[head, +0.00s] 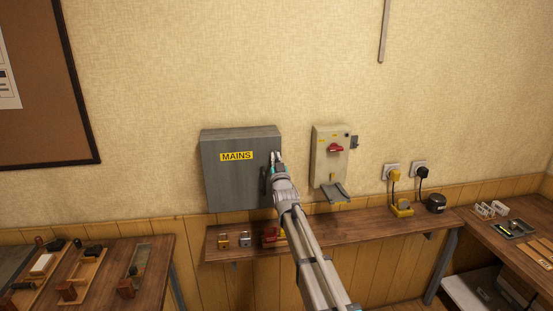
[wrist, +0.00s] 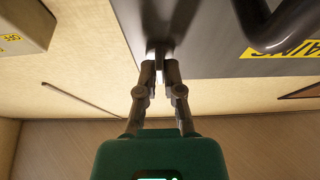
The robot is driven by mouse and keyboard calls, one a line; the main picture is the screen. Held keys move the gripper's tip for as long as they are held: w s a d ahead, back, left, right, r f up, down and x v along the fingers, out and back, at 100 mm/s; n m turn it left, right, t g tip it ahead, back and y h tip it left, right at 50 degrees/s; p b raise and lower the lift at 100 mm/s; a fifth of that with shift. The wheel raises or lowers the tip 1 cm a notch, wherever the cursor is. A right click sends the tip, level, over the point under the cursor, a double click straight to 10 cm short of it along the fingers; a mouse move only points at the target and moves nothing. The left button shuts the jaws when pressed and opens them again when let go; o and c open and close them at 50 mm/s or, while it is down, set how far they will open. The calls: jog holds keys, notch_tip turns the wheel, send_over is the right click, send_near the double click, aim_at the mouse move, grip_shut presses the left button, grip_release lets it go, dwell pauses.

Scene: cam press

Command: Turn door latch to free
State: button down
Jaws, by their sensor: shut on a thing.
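The grey MAINS cabinet (head: 222,183) hangs on the wall with its door closed. The door latch (wrist: 157,55) shows in the wrist view as a small grey piece near the door's edge. My gripper (wrist: 159,75) is shut on this latch, with both fingers close together around it. In the head view my gripper (head: 276,157) reaches the cabinet's upper right edge and hides most of the latch. The latch's exact angle is hard to tell. A dark door handle (head: 263,181) is just below the gripper, and it also shows in the wrist view (wrist: 275,28).
A beige switch box (head: 325,160) with a red knob hangs to the right of the cabinet. Side benches hold trays. The wall above the cabinet is clear.

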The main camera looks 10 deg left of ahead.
jog(key=shift+m+h, duration=0.4)
jog(key=shift+m, duration=0.2)
jog(key=shift+a+r+m+g+h+p, duration=0.1)
jog(key=shift+m+g+h+p, duration=0.8)
jog(key=shift+m, duration=2.55)
jog(key=shift+d+r+m+g+h+p, duration=0.1)
jog(key=shift+m+g+h+p, duration=0.15)
jog(key=shift+m+h+p, duration=2.25)
jog(key=shift+a+m+g+h+p, duration=0.1)
jog(key=shift+m+g+h, duration=0.4)
jog(key=shift+m, duration=3.85)
jog(key=c, duration=0.8)
grip_release()
jog(key=shift+f, duration=0.1)
